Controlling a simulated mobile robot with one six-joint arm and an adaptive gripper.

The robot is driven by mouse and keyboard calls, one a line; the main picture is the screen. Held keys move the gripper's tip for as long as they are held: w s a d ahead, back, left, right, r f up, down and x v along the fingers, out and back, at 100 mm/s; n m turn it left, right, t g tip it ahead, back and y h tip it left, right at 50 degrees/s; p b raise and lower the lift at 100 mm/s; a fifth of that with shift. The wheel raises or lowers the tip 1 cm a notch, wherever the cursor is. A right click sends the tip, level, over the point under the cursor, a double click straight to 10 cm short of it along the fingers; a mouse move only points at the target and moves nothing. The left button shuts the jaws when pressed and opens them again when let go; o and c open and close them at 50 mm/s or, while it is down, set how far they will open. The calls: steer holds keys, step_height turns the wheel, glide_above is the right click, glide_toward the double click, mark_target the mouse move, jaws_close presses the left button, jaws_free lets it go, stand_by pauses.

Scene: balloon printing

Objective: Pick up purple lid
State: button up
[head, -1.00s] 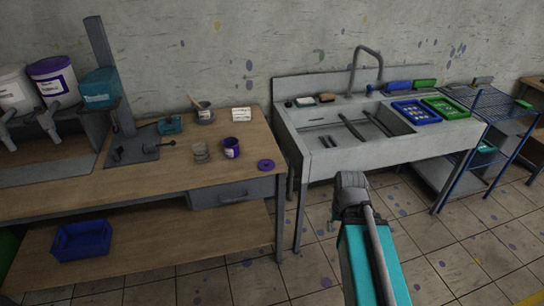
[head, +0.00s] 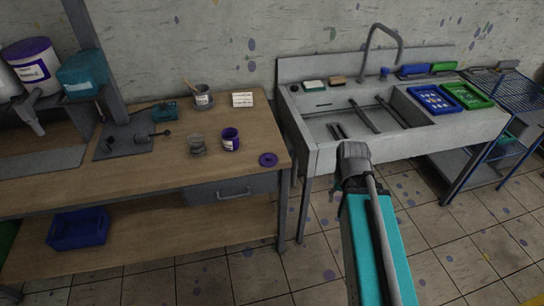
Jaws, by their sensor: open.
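The purple lid (head: 268,160) lies flat on the wooden workbench (head: 130,185), close to its right front corner. It is round with a darker spot in the middle. An open purple cup (head: 231,139) with a white label stands just left of the lid, apart from it. My teal and grey arm rises from the bottom right of the picture, in front of the sink and to the right of the lid. My gripper does not show in this view. Nothing covers the lid.
A clear cup (head: 196,145), a grey pot (head: 202,98) and a white card (head: 242,100) sit on the bench around the purple cup. A sink (head: 300,115) stands right of the bench. A blue crate (head: 79,229) is on the lower shelf. The tiled floor in front is clear.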

steer(key=shift+a, duration=0.3)
steer(key=shift+o, duration=1)
steer(key=shift+w+f, duration=0.1)
steer(key=shift+w, duration=0.05)
steer(key=w+a+f+n+t+h+b, duration=0.2)
steer(key=w+a+f+n+h+b, duration=0.1)
steer(key=w+a+n+b, duration=0.3)
steer(key=w+a+f+n+t+h+b, duration=0.2)
steer(key=w+a+f+n+h+b, duration=0.3)
steer(key=n, duration=0.4)
steer(key=w+a+r+n+t+b, duration=0.1)
steer(key=a+n+t+b, duration=0.2)
steer(key=a+n, duration=0.3)
steer(key=w+a+r+n+t+h+b, duration=0.1)
steer(key=a+n+t+b, duration=0.3)
steer(key=a, duration=1.1)
steer(key=w+n, duration=0.1)
steer(key=n, duration=0.2)
steer(key=shift+a+r+b, duration=0.3)
steer(key=shift+a+b, duration=0.05)
